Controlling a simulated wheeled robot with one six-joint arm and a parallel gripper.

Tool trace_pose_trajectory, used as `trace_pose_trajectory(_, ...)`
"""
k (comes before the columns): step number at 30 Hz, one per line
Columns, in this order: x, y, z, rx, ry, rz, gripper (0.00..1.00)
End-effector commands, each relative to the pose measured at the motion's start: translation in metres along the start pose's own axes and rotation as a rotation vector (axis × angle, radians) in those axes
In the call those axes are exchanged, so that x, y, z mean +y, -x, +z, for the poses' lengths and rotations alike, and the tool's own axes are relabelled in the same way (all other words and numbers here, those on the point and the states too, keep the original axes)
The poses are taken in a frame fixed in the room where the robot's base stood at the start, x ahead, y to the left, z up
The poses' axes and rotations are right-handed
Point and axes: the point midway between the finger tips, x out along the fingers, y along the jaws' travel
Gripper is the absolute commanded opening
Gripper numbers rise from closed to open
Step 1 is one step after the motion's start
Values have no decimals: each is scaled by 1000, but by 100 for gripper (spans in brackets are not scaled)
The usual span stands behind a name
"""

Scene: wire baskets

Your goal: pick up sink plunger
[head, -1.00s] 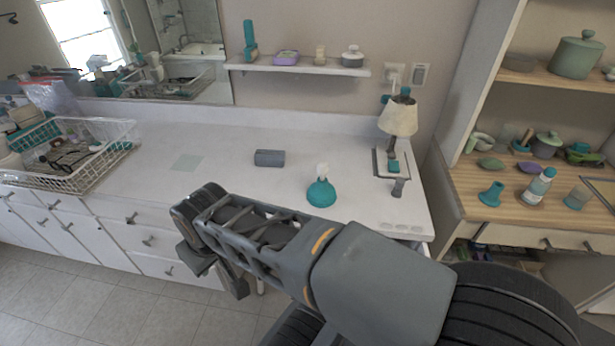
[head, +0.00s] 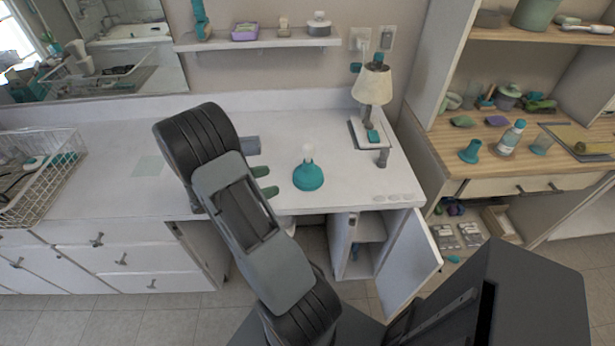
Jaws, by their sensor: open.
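The sink plunger (head: 308,177), a teal dome with a short pale handle on top, stands upright on the white counter (head: 345,196). My gripper (head: 267,182) is just left of the plunger in the picture, with its two greenish fingertips spread and pointing toward it. The gripper is open and empty, and a gap shows between the fingertips and the dome. My arm hides part of the counter to the left.
A grey cylinder (head: 251,146) lies behind my gripper, partly hidden. A lamp (head: 374,84) stands at the counter's back right. A wire basket (head: 38,178) is at far left. A cabinet door (head: 408,262) hangs open below. Wooden shelves (head: 450,150) hold several items at right.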

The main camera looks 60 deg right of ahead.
Motion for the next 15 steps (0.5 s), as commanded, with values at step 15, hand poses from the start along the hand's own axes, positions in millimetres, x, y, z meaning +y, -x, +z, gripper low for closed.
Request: trace_pose_trajectory(15, 19, -68, -10, -127, 104, 67, 72)
